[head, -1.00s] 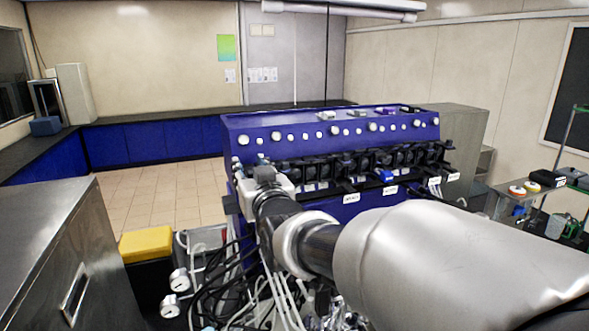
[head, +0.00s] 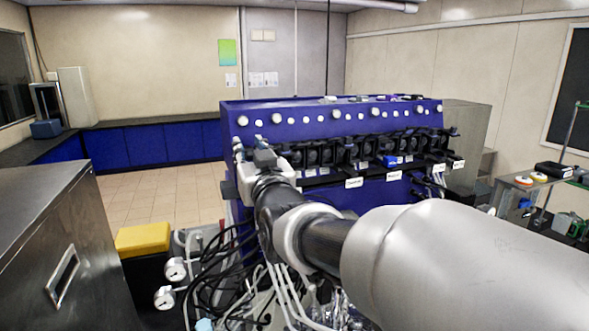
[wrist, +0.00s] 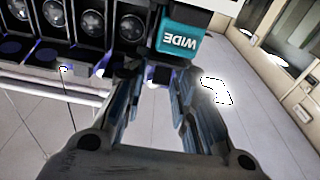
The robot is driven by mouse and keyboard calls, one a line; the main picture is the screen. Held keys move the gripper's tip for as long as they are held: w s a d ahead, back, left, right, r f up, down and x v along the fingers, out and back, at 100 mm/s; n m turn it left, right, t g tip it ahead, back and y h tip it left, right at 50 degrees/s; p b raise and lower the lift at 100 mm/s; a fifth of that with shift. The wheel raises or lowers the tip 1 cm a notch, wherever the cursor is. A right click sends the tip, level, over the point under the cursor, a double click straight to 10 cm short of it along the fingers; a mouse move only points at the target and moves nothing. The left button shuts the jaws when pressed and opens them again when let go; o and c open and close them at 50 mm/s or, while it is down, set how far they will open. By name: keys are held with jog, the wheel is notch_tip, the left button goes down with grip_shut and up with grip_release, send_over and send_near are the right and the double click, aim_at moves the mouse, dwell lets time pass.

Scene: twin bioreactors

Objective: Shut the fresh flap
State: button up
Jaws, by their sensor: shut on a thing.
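A long row of black pump heads runs along the front of the blue bioreactor housing (head: 330,112). White labels hang below the row, too small to read in the head view. In the wrist view, several round pump heads (wrist: 90,22) show at upper left. A teal block marked WIDE (wrist: 180,42) sits just beyond my fingertips. My gripper (wrist: 155,82) has its fingers closed in on a small part below that block. I cannot tell whether this part is the fresh flap. In the head view, my arm reaches the row's left end and hides the fingertips.
A steel cabinet (head: 45,235) stands at near left, with a yellow-lidded box (head: 143,238) beside it. Black and white tubes and gauges (head: 170,285) crowd below my arm. A bench with small items (head: 530,185) stands at right. Open floor (head: 165,192) lies at back left.

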jog(key=shift+f+t+y+b, duration=0.45)
jog(key=shift+t+b, duration=0.55)
jog(key=shift+b, duration=3)
jog(key=b, duration=0.2)
jog(key=shift+r+t+b, duration=0.2)
jog(key=shift+t+b, duration=0.1)
jog(key=shift+t, duration=0.1)
jog(key=shift+r, duration=0.1)
jog(key=o, duration=0.8)
jog(key=shift+c, duration=0.2)
jog(key=shift+s, duration=0.1)
jog(key=v, duration=1.2)
jog(key=shift+d, duration=0.1)
jog(key=shift+d, duration=0.1)
